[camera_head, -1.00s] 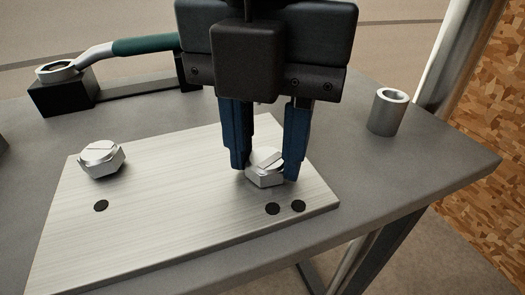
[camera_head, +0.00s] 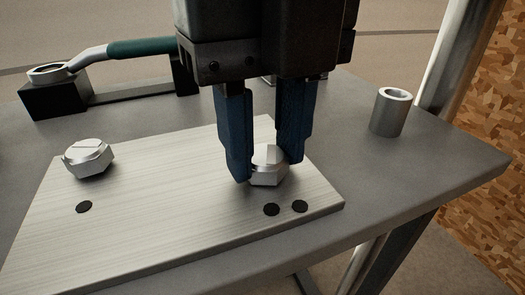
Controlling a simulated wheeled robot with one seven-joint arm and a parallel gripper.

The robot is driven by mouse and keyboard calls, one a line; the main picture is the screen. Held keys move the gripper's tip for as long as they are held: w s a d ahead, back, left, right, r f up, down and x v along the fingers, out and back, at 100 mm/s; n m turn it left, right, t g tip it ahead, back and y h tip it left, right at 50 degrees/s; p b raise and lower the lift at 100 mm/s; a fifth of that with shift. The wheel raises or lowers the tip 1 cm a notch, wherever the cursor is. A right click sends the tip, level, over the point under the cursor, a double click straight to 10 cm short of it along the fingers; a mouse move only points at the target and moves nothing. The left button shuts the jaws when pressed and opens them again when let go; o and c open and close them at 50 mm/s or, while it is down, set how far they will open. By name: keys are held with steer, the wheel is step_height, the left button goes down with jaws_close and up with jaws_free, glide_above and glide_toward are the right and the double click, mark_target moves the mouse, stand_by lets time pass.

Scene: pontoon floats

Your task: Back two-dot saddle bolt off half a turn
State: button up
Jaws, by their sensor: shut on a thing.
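The two-dot saddle bolt (camera_head: 268,172) is a silver hex-headed bolt at the right end of a brushed metal plate (camera_head: 160,215). Two black dots (camera_head: 285,208) mark the plate in front of it. My gripper (camera_head: 267,165) points down with its blue fingers on either side of the bolt head, shut on it. The fingers hide part of the head and its top mark. The one-dot bolt (camera_head: 88,159) stands at the left of the plate, with a single black dot (camera_head: 84,207) in front of it.
A wrench with a green handle (camera_head: 143,46) rests on black blocks (camera_head: 54,98) at the back left. A hollow metal cylinder (camera_head: 390,112) stands on the grey table (camera_head: 440,165) at the right. The table's right edge is near it.

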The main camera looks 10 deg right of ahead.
steer(key=n+b, duration=0.1)
steer(key=n, duration=0.3)
steer(key=shift+n, duration=0.3)
steer(key=n, duration=0.4)
steer(key=shift+n+b, duration=0.35)
steer(key=shift+n, duration=1.25)
steer(key=shift+n, duration=1.1)
steer(key=n, duration=0.3)
steer(key=shift+n+b, duration=0.3)
steer(key=shift+b, duration=0.1)
steer(key=o, duration=0.6)
steer(key=shift+n, duration=0.5)
steer(key=shift+c, duration=0.2)
steer(key=o, duration=0.3)
steer(key=shift+r, duration=0.1)
